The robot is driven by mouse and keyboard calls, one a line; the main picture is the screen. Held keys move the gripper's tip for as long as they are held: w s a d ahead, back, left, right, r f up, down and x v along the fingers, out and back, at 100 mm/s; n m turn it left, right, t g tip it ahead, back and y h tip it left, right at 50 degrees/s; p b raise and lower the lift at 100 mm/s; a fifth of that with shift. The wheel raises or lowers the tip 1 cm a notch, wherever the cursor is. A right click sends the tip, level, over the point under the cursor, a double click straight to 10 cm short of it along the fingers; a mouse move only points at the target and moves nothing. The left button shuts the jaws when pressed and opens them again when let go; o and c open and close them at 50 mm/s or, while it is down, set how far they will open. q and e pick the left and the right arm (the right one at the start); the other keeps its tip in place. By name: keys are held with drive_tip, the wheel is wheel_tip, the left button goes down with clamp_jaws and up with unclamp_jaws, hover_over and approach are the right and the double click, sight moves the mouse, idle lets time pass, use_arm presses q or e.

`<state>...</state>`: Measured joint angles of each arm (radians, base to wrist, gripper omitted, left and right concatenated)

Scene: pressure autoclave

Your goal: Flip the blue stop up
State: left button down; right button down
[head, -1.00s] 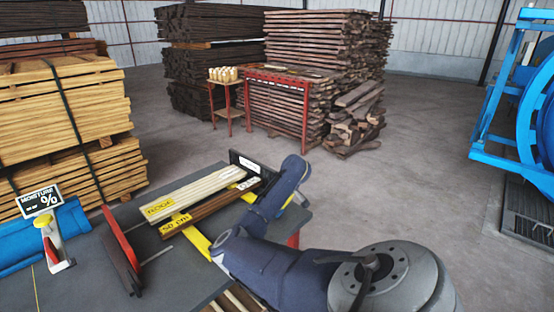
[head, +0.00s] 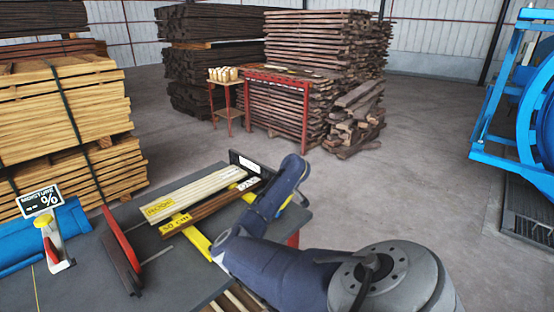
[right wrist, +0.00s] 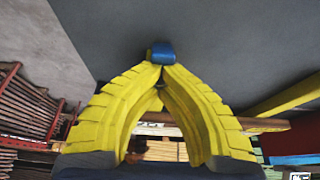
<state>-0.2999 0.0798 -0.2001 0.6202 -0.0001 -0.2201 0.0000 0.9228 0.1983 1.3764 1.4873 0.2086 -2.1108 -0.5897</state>
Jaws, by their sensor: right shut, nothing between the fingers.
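The blue stop (right wrist: 160,52) is a small blue block in the right wrist view, at the top middle against the dark grey table top. My right gripper (right wrist: 162,67) has yellow ribbed fingers that meet at their tips. They are shut with nothing between them. The tips are right at the lower edge of the stop; I cannot tell whether they touch it. In the head view my right arm reaches over the table's right end, and I cannot make out the stop or the fingertips there. My left gripper is not in view.
Pale boards (head: 195,193) and a brown board (head: 205,207) lie across yellow rails (head: 198,243) on the grey table (head: 185,275). A red fence (head: 122,240) and a moisture meter (head: 53,243) stand at left. Wood stacks and a blue frame (head: 500,100) are farther off.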

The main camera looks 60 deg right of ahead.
drive_tip(key=shift+w+f+g, duration=0.15)
drive_tip(key=shift+g, duration=0.15)
drive_tip(key=shift+w+d+f+g, duration=0.1)
drive_tip(key=shift+w+g, duration=0.6)
drive_tip(key=shift+g, duration=0.6)
drive_tip(key=shift+w+f+g+y, duration=0.15)
drive_tip(key=shift+w+g+y, duration=0.1)
drive_tip(key=shift+g, duration=0.35)
drive_tip(key=shift+w+f+g+y, duration=0.1)
drive_tip(key=shift+w+g+y, duration=0.1)
drive_tip(key=shift+g, duration=0.4)
drive_tip(key=shift+w+f, duration=0.1)
drive_tip(key=c, duration=2.1)
unclamp_jaws()
drive_tip(key=shift+c, duration=0.2)
drive_tip(key=o, duration=0.8)
drive_tip(key=shift+d, duration=0.15)
drive_tip(key=shift+w+d+r, duration=0.1)
drive_tip(key=shift+w+r, duration=0.15)
drive_tip(key=shift+r, duration=1.75)
drive_tip(key=shift+w+a+r, duration=0.1)
drive_tip(key=shift+w+r, duration=0.15)
drive_tip(key=shift+r, duration=1.8)
drive_tip(key=shift+w+d+r, duration=0.1)
drive_tip(key=shift+w+r, duration=0.15)
drive_tip(key=shift+r, duration=1.75)
